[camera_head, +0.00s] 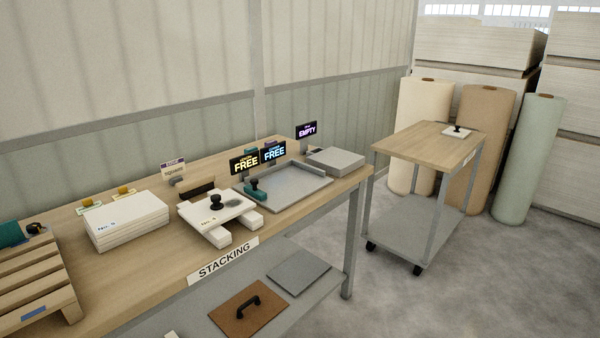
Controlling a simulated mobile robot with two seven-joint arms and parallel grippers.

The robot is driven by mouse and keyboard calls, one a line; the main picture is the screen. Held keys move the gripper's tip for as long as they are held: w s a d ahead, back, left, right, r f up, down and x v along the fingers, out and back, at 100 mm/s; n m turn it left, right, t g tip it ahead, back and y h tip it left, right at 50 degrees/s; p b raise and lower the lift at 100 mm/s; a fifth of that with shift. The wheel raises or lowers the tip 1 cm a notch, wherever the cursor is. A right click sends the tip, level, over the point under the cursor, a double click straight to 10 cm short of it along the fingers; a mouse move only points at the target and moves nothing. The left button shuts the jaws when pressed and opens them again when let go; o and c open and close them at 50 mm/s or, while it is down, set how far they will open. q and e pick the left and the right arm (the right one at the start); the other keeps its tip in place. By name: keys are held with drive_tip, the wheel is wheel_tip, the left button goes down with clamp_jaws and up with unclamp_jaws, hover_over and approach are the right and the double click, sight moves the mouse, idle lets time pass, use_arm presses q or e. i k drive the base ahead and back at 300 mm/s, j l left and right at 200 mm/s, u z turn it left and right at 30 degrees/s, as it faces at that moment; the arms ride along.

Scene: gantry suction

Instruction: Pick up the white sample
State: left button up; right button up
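A small white square plate (464,134) with a black knob lies on the wooden top of the wheeled cart (415,142) at the right. A larger white board (237,204) with a black knob rests on two white blocks on the long table, above the STACKING label. A stack of white boards (128,224) lies to its left. No label in view reads as the sample, so I cannot tell for sure which white piece it is. Neither of my grippers is in view.
The long wooden table (95,292) also holds a grey tray (287,190), a grey box (335,160), signs and a wooden pallet (30,280). Its lower shelf carries a brown board (240,312) with a handle. Tall rolls (425,110) stand behind the cart. Floor is clear at lower right.

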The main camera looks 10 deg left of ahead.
sight(456, 132)
drive_tip(key=i+l+z, duration=0.6)
drive_tip(key=i+z, duration=0.25)
drive_tip(key=i, duration=0.2)
drive_tip(key=i+z, duration=0.3)
drive_tip(key=i, duration=1.3)
drive_tip(key=i+l, duration=0.1)
drive_tip(key=i, duration=1.6)
drive_tip(key=i+u, duration=0.3)
drive_tip(key=i+l+u, duration=0.35)
drive_tip(key=i, duration=0.15)
drive_tip(key=i+l+u, duration=0.6)
drive_tip(key=u, duration=0.2)
drive_tip(key=i+l+u, duration=0.65)
drive_tip(key=l+u, duration=0.15)
drive_tip(key=l, duration=0.2)
drive_tip(key=i+l+u, duration=0.1)
drive_tip(key=l+u, duration=0.2)
drive_tip(key=l, duration=0.2)
